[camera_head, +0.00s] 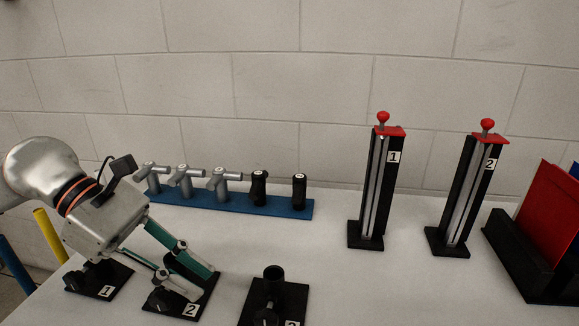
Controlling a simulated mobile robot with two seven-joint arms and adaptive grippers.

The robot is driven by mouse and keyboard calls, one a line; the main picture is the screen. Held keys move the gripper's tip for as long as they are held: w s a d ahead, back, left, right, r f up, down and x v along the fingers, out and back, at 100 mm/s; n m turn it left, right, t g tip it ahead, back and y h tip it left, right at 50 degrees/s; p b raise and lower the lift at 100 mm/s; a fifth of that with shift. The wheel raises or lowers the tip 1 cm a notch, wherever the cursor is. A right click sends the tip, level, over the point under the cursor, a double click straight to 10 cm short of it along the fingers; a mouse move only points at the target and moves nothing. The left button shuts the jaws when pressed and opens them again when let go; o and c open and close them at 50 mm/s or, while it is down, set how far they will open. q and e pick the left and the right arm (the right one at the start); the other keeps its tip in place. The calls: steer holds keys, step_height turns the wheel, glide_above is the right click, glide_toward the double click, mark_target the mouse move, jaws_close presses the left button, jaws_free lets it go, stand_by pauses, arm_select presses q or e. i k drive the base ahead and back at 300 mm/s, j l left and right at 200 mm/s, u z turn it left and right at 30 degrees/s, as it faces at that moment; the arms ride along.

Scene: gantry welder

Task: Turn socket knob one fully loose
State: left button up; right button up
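The black socket base labelled 1 (118,282) stands at the table's left front. Its knob (78,281) shows as a dark round shape low on its left side, and the upper part of the base is covered by my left gripper. My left gripper (197,279) comes in from the left, tilted down to the right, with its two fingers apart. The fingers reach past base 1 and over the black base labelled 2 (205,297). I see nothing clearly held between them, and whether they touch base 2 is unclear. My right gripper is not in view.
A third black base (291,301) stands at the front edge of the view. A blue rack (235,203) with grey and black tools lies behind. Two tall black stands (370,205) (460,200) with red knobs and a red-and-blue holder (525,262) are right. The table's middle is clear.

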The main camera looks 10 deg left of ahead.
mark_target(75, 280)
steer(key=k, duration=1)
